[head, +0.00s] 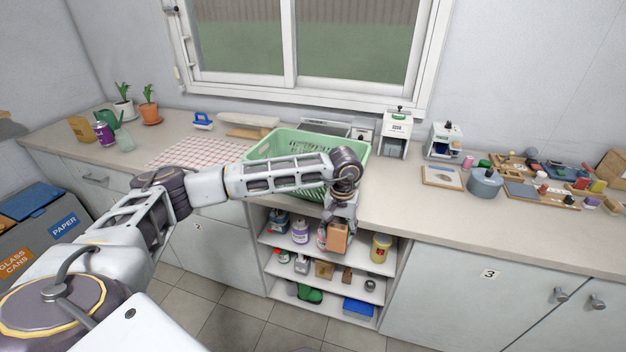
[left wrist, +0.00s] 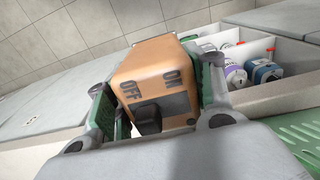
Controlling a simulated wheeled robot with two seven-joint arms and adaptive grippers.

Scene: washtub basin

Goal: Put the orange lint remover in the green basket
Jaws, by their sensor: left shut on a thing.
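The orange lint remover (head: 337,236) is a boxy orange-brown thing held in front of the open shelves below the counter. In the left wrist view the lint remover (left wrist: 150,72) shows a grey panel marked ON and OFF with a black switch. My left gripper (head: 340,222) is shut on it, with a finger on either side, and also shows in the left wrist view (left wrist: 158,95). The green basket (head: 276,148) stands on the counter above and behind the gripper, partly covered by my left arm. My right gripper is not in view.
Open shelves hold several bottles and tins, among them a yellow tin (head: 381,248) and a blue box (head: 358,308). A grey pot (head: 485,182) and crowded boards stand on the counter at right. A checkered cloth (head: 193,150) lies left of the basket.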

